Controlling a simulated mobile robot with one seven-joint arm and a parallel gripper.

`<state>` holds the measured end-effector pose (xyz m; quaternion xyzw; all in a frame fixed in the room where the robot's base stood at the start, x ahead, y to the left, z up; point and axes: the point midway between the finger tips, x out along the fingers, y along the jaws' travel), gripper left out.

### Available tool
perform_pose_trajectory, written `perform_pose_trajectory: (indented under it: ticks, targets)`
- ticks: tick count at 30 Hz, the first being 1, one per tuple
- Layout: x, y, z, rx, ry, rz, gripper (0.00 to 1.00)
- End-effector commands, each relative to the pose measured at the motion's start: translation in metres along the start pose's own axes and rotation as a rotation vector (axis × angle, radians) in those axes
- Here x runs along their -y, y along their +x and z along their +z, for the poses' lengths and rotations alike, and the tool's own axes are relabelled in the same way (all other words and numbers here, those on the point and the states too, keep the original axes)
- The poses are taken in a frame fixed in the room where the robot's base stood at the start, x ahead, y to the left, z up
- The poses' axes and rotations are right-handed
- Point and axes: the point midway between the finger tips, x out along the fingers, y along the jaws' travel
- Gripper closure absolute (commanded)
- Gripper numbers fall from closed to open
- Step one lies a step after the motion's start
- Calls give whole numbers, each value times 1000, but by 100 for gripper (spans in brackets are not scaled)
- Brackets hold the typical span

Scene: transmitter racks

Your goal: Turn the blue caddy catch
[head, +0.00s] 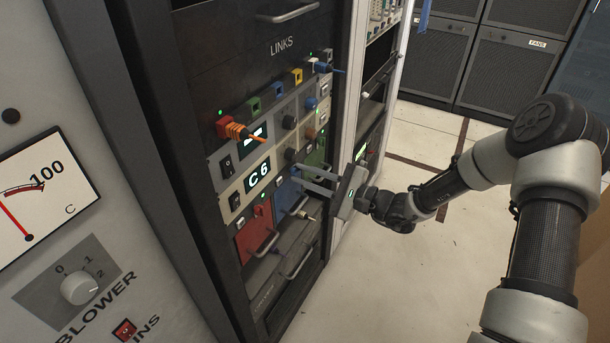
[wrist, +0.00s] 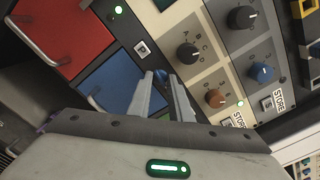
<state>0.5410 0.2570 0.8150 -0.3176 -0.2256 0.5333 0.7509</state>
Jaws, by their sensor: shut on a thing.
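The blue caddy (head: 287,194) sits in the lower row of the rack, between a red caddy and a green caddy. It also shows in the wrist view (wrist: 112,82), partly covered by my gripper. The blue catch (wrist: 162,75) is a small blue knob at the edge of the blue caddy. My gripper (wrist: 161,80) has its two fingertips on either side of this catch and is shut on it. The fingers hide much of the catch. In the head view my gripper (head: 296,173) reaches the rack front from the right, and the catch cannot be made out.
The red caddy (head: 256,232) and green caddy (head: 316,158) flank the blue one. Knobs and a C6 display (head: 258,175) are just above. An orange plug (head: 238,130) sticks out higher up. The floor (head: 400,250) right of the rack is clear.

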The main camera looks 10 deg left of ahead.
Motion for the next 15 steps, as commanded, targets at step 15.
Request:
perform_pose_trajectory:
  ticks: [15]
  targets:
    - [-1, 0, 0, 0, 1, 2, 63]
